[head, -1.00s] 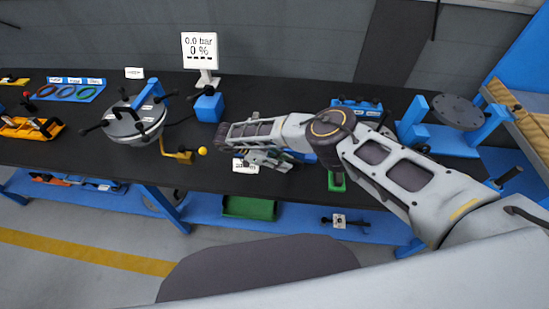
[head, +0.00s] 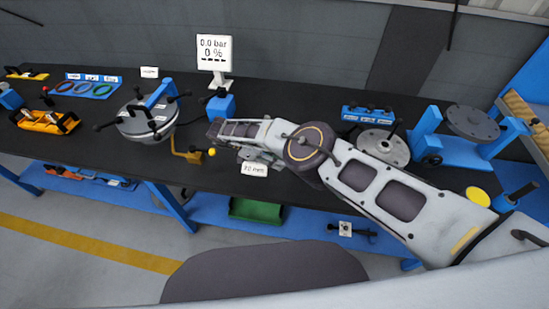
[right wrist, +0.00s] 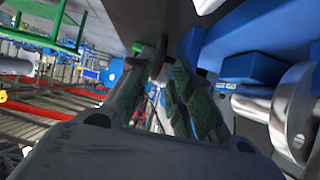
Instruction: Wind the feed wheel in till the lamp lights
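I cannot pick out the feed wheel or lamp for certain. The grey flanged shell (head: 143,120) stands at left on the black table, with a blue bracket and black-knobbed handles around it. A crank with a yellow knob (head: 211,152) is at its right. My right gripper (head: 243,155) is mostly hidden under my forearm, right of that knob. In the right wrist view its two green-padded fingers (right wrist: 165,70) stand apart, with a small dark rounded thing between or behind their tips. I cannot tell whether they touch it. My left gripper is out of view.
A display (head: 213,54) reads 0.0 bar and 0 %. A blue box (head: 220,106) stands below it. A grey flange disc (head: 383,149) and a blue stand (head: 425,130) with a round plate lie right. A yellow disc (head: 478,196) shows beside my arm. A label (head: 255,170) is below my gripper.

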